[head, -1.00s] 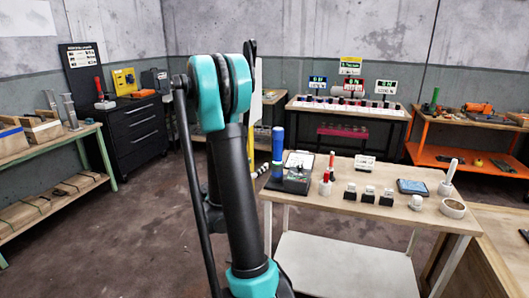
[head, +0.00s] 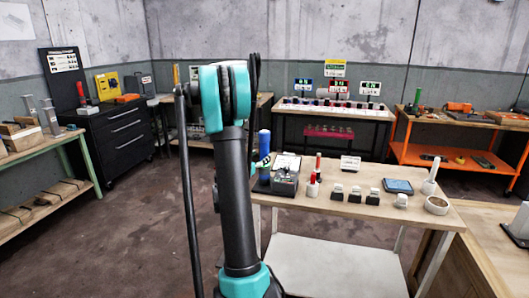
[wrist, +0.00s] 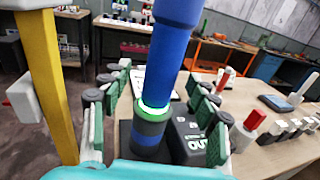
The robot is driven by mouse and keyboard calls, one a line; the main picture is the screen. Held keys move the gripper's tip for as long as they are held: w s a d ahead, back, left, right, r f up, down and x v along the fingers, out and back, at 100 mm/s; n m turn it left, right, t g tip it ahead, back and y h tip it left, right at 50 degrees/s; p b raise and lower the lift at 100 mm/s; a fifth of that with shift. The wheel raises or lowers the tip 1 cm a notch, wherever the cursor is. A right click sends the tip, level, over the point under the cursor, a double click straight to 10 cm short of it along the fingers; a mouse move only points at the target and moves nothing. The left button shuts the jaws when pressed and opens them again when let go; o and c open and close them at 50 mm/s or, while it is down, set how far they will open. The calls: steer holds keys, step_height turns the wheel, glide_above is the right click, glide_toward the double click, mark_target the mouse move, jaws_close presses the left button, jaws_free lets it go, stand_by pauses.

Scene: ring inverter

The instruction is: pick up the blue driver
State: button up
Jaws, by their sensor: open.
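The blue driver (head: 264,143) stands upright at the left end of the light wooden table (head: 330,208). In the wrist view the driver (wrist: 172,55) rises through the middle of the picture, with a glowing green-white ring above its dark, banded lower part. My gripper (wrist: 158,80) is open, with one finger on each side of the driver. Gaps show between the fingers and the driver, and nothing is gripped. In the head view my arm hides most of the gripper; only a small teal part shows beside the driver.
A dark grey box (head: 286,182) stands close to the driver's right. A yellow post (wrist: 45,80) shows at left in the wrist view.

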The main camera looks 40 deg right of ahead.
mark_target(262, 154)
steer(key=x, duration=0.3)
steer(key=shift+d, duration=0.4)
steer(key=shift+c, duration=0.4)
jaws_close()
steer(key=shift+r, duration=0.1)
